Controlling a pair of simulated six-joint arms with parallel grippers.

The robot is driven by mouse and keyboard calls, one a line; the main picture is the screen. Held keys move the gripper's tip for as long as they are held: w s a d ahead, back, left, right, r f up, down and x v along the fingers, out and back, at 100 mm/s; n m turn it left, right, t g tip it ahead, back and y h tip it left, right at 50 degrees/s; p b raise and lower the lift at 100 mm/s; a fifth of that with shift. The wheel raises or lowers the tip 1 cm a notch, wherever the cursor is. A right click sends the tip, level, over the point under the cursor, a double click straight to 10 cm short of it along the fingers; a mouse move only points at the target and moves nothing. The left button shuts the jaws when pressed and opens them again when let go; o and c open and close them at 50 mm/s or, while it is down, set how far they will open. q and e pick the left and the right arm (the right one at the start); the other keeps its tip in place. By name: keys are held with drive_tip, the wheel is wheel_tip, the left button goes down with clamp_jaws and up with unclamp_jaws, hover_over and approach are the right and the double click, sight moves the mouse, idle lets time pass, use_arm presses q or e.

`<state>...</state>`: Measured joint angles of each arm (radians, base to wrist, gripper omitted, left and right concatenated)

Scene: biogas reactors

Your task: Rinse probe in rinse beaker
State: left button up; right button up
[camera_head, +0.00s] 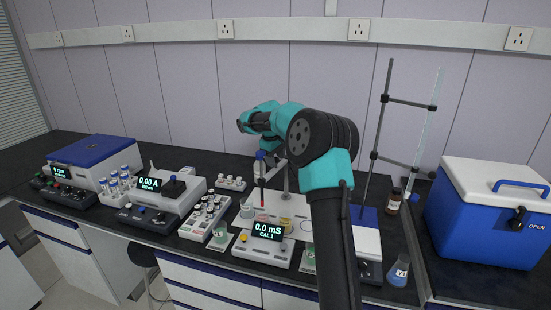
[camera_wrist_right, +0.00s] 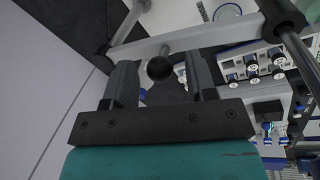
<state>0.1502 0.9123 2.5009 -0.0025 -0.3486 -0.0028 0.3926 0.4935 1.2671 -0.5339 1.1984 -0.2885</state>
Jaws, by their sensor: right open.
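The meter (camera_head: 266,232) reads 0.0 mS, CAL 1. A clear beaker (camera_head: 247,210) sits near the probe on the white base; I cannot tell if it is the rinse beaker. A beaker with yellowish contents (camera_head: 285,222) is to its right. My right gripper (camera_wrist_right: 160,64) is open; a dark round knob (camera_wrist_right: 160,68) shows between its fingers in the wrist view, apparently untouched. In the head view my right arm partly hides the stand. My left gripper is out of view.
Racks of vials (camera_head: 204,219) and a grey instrument (camera_head: 162,197) are on the left. Labelled beakers stand at the front (camera_head: 220,233). A retort stand (camera_head: 377,140), brown bottle (camera_head: 394,201), flask (camera_head: 398,271) and blue cooler (camera_head: 487,220) are on the right.

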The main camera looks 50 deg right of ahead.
drive_tip(key=shift+c, duration=0.3)
clamp_jaws()
drive_tip(key=shift+s+d, duration=0.1)
drive_tip(key=shift+d, duration=0.05)
